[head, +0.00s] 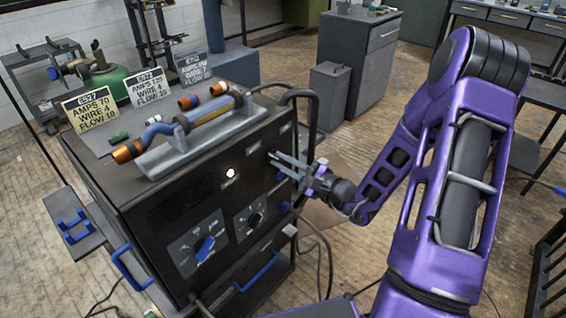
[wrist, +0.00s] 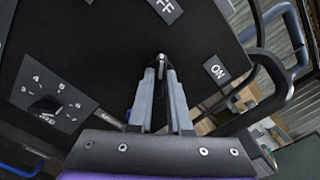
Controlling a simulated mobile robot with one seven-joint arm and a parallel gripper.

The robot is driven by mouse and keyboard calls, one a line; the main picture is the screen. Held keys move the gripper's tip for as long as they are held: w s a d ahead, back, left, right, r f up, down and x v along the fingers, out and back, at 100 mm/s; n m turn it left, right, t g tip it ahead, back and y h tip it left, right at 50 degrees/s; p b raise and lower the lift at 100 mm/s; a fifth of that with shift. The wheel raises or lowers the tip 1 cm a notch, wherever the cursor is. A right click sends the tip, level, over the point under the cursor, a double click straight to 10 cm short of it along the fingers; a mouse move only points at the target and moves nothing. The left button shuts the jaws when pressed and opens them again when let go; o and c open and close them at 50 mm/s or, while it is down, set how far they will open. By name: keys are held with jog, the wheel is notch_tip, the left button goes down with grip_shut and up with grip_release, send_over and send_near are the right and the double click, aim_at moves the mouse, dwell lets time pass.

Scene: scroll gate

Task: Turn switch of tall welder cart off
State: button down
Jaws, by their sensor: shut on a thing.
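The tall welder cart (head: 95,190) is a black box at the left-centre of the head view, with its control panel facing right. My gripper (head: 280,160) reaches the upper right part of this panel from the right. In the wrist view, the fingertips (wrist: 161,70) are closed on the small metal switch lever (wrist: 161,58). Most of the switch is hidden between the fingers. An ON label (wrist: 216,70) lies to the right of the fingertips.
A lit white lamp (head: 230,173), a blue knob (head: 205,246) and a black dial (head: 254,220) are on the panel. A torch (head: 180,130) and several sign cards (head: 91,109) sit on top. A black handle bar (head: 312,125) rises beside my gripper. A grey cabinet (head: 355,55) stands behind.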

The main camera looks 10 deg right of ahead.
jog(key=c, duration=0.8)
grip_release()
jog(key=shift+c, duration=0.2)
jog(key=v, duration=1.7)
jog(key=shift+s+p, duration=0.15)
jog(key=shift+p, duration=0.25)
jog(key=shift+d, duration=0.1)
